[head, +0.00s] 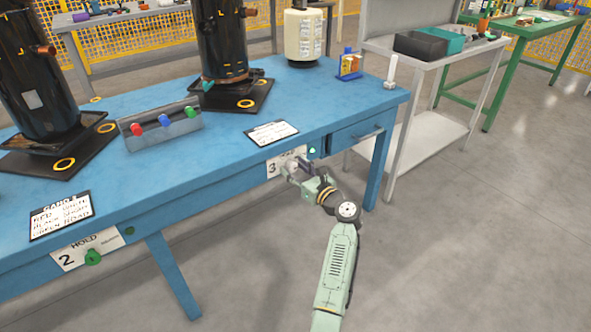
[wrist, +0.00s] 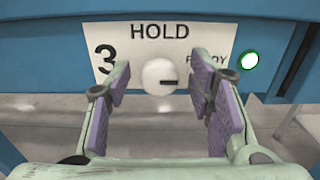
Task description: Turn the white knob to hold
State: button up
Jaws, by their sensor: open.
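The white knob (wrist: 158,76) sits on a white plate (wrist: 112,50) marked 3, with HOLD printed above it and a partly covered word, seemingly READY, to its right. The knob's dark mark points right, toward that word. My gripper (head: 303,170) is at the front edge of the blue table. In the wrist view its fingers are open, one on each side of the knob, with gaps showing between the knob and the pads. In the head view my gripper covers part of the plate.
A lit green lamp (wrist: 250,61) is right of the plate. A second plate (head: 88,249) marked 2 HOLD has a green knob (head: 93,257). The blue table (head: 225,155) bears compressors, a box with coloured knobs (head: 164,123) and cards. Floor to the right is clear.

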jog(key=c, duration=1.1)
jog(key=shift+c, duration=0.2)
jog(key=shift+n, duration=0.4)
jog(key=n+b, duration=0.1)
jog(key=n, duration=0.2)
jog(key=shift+a+f+n+b, duration=0.1)
jog(key=shift+n+b, duration=0.25)
jog(key=shift+n, duration=0.05)
jog(key=n+b, duration=0.2)
jog(key=n, duration=0.2)
jog(key=shift+s+n, duration=0.1)
jog(key=shift+n, duration=0.2)
jog(key=n+b, duration=0.4)
jog(key=n, duration=0.1)
jog(key=shift+f, duration=0.15)
jog(key=shift+n+b, duration=1.25)
jog(key=shift+n, duration=0.55)
